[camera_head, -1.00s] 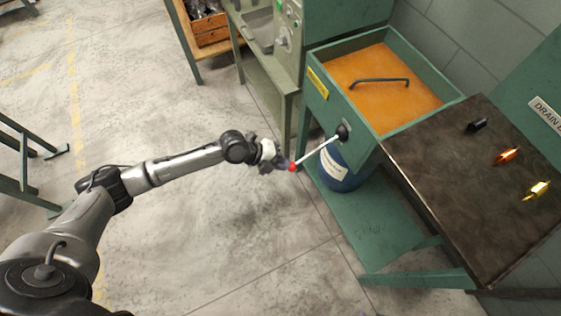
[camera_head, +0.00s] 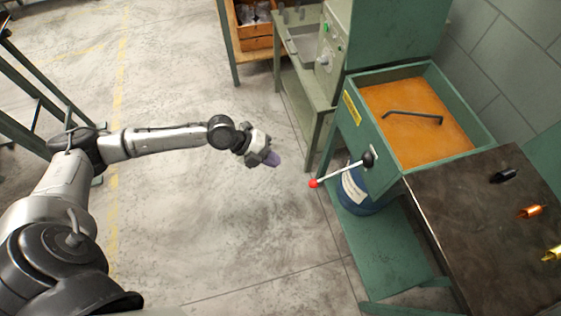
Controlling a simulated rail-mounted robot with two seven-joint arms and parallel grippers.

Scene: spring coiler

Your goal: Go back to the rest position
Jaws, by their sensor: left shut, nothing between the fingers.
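My left gripper (camera_head: 270,160) is shut and empty, held over the open floor left of the green tank. My left arm reaches in from the lower left, bent at the elbow. A lever with a red knob (camera_head: 313,183) sticks out from the tank's front. The gripper is apart from the knob, with a clear gap between them. My right gripper is not in view.
The green tank (camera_head: 374,155) holds orange liquid (camera_head: 415,130) with a dark handle. A blue drum (camera_head: 358,190) stands under it. A dark table (camera_head: 470,225) with small black, orange and yellow parts is at right. A green machine (camera_head: 385,35) stands behind. The floor at centre is clear.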

